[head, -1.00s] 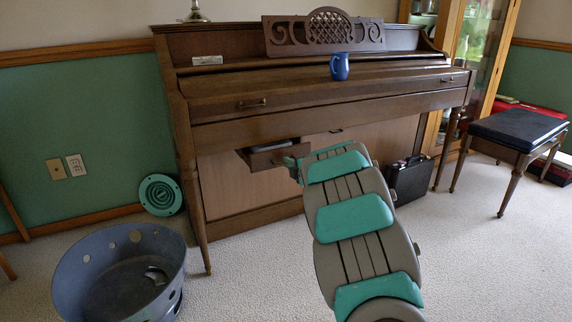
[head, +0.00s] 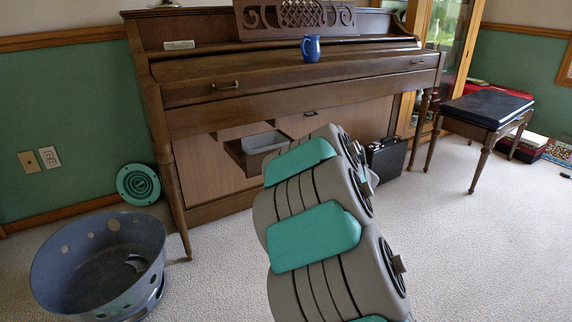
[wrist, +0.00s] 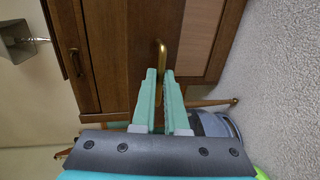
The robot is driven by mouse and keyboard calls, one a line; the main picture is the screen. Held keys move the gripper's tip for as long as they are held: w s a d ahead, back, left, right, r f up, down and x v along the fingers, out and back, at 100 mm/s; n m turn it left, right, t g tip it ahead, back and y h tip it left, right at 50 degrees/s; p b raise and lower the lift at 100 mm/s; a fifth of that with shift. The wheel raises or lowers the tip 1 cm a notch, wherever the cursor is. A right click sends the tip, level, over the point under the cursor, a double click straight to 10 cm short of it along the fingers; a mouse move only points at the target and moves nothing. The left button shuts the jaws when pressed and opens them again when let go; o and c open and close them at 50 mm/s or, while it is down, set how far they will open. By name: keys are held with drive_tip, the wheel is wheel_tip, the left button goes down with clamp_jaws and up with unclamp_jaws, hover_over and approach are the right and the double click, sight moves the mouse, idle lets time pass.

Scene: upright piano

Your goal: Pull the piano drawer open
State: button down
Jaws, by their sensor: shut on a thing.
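The piano (head: 300,88) is a brown upright against the wall. Its small drawer (head: 237,157) sticks out under the keyboard, with a grey liner (head: 265,141) visible inside. In the wrist view, the teal fingers of my gripper (wrist: 161,73) are shut on the brass drawer handle (wrist: 162,50), in front of the brown drawer front (wrist: 125,55). In the head view my arm hides the gripper, the handle and the right part of the drawer.
A blue mug (head: 311,48) stands on the piano. A blue-grey tub (head: 100,262) is on the carpet at left; it also shows in the wrist view (wrist: 215,128). A black case (head: 385,159) and a piano bench (head: 487,110) stand at right. Carpet in front is clear.

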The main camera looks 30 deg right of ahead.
drive_tip(key=c, duration=1.2)
unclamp_jaws()
drive_tip(key=shift+c, duration=0.2)
drive_tip(key=shift+s, duration=0.1)
drive_tip(key=v, duration=0.7)
drive_tip(key=shift+s+p, duration=0.35)
drive_tip(key=shift+p, duration=0.1)
drive_tip(key=shift+r, duration=0.15)
